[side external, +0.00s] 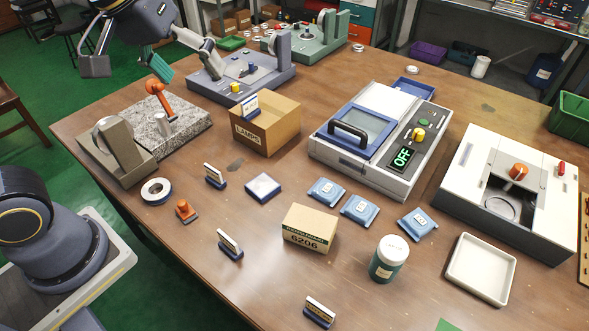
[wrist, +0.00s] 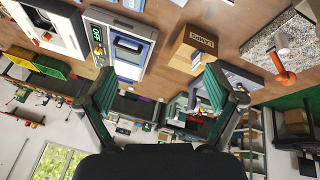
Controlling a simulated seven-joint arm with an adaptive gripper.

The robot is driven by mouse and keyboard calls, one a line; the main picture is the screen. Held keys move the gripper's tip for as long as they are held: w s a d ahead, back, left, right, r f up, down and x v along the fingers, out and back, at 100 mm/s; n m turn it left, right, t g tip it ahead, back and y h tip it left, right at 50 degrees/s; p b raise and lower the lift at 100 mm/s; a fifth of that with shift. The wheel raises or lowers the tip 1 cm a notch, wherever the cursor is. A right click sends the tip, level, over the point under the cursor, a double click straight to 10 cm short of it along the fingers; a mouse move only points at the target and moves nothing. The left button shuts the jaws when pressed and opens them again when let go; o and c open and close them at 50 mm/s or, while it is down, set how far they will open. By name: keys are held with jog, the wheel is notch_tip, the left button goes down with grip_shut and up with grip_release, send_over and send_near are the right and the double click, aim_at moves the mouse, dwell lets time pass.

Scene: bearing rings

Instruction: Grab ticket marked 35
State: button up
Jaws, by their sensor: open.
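Small white cards in dark blue stands, possibly the tickets, stand on the table in the side external view: one left of centre (side external: 215,176), one lower (side external: 230,245) and one at the front (side external: 319,311). Another blue-and-white card (side external: 250,106) shows at the LAMPS box. I cannot read a 35 on any of them. My gripper (side external: 127,67) is open and empty, high at the upper left, well away from the front cards. In the wrist view its two green-padded fingers (wrist: 160,90) are spread wide.
Blue packets (side external: 360,209), a 6206 carton (side external: 309,229) and a jar (side external: 388,260) stand nearer the front. A machine reading OFF (side external: 368,140) is behind them. A white tray (side external: 481,270) lies at right.

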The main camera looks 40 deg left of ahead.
jog(key=w+d+f+g, duration=0.2)
jog(key=w+d+f, duration=0.15)
jog(key=d, duration=0.55)
jog(key=m+g+y, duration=0.1)
jog(key=m+g, duration=0.3)
jog(key=g, duration=0.1)
send_over(319, 314)
jog(key=w, duration=0.1)
jog(key=f, duration=2.8)
jog(key=shift+w+a, duration=0.15)
jog(key=shift+a, duration=0.15)
jog(key=shift+s+d+f, duration=0.1)
jog(key=shift+s+f, duration=0.05)
jog(key=shift+f, duration=0.85)
jog(key=shift+s+d+f, duration=0.1)
jog(key=shift+s+f, duration=0.05)
jog(key=shift+f, duration=0.8)
jog(key=shift+s+d+f, duration=0.1)
jog(key=shift+s+f, duration=0.05)
jog(key=shift+f, duration=0.85)
jog(key=shift+c, duration=0.4)
jog(key=c, duration=1.2)
